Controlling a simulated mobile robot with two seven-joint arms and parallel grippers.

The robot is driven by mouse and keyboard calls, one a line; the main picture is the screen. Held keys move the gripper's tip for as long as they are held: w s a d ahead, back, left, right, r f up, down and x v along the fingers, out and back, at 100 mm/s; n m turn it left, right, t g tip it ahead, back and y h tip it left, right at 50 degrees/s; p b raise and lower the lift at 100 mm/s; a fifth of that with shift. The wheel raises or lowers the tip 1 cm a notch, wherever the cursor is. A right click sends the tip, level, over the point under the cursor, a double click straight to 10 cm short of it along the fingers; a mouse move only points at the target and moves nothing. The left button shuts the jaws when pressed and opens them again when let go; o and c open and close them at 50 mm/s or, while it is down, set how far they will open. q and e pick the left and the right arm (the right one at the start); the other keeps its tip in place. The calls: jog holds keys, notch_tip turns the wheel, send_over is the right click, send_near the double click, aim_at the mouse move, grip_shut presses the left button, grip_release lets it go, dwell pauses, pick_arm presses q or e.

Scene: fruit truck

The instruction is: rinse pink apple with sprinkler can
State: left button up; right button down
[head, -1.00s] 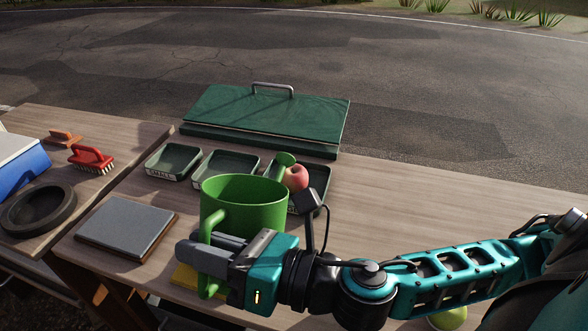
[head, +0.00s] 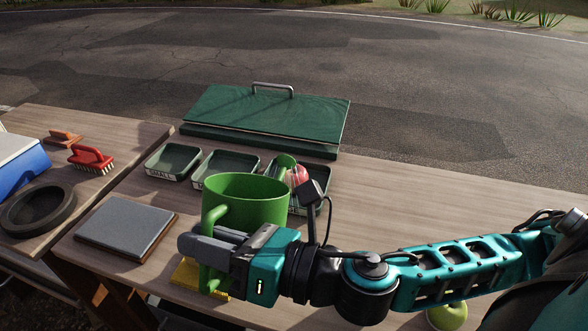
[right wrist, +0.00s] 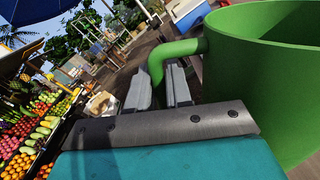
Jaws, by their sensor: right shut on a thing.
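The green sprinkler can (head: 250,200) is held up in front of the small trays, its spout head (head: 285,161) pointing away from me beside the pink apple. My right gripper (head: 208,246) is shut on the can's handle (head: 218,222). In the right wrist view the fingers (right wrist: 160,88) close around the handle (right wrist: 157,62), beside the can's body (right wrist: 262,75). The pink apple (head: 299,174) sits at the rightmost tray (head: 320,197), partly hidden by the can and my wrist. Pale streaks show across the apple. My left gripper is out of view.
Two empty dark trays (head: 150,168) stand left of the apple's tray, with a green lidded box (head: 230,128) behind. A green apple (head: 447,314) is at the lower right.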

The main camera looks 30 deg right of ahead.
aim_at(201, 281)
jog(key=shift+w+d+r, duration=0.2)
jog(key=shift+r, duration=0.15)
dwell(0.9)
jog(key=shift+n, duration=0.8)
jog(key=s+a+f, duration=0.2)
jog(key=shift+s+a+p, duration=0.1)
jog(key=shift+a+p, duration=0.3)
jog(key=f+n, duration=0.1)
jog(key=s+a+f+n, duration=0.1)
jog(key=f, duration=0.1)
jog(key=a+f+n+b, duration=0.1)
jog(key=n, duration=0.1)
jog(key=shift+s+a+f, duration=0.1)
jog(key=shift+s+f, duration=0.25)
jog(key=shift+f, duration=0.05)
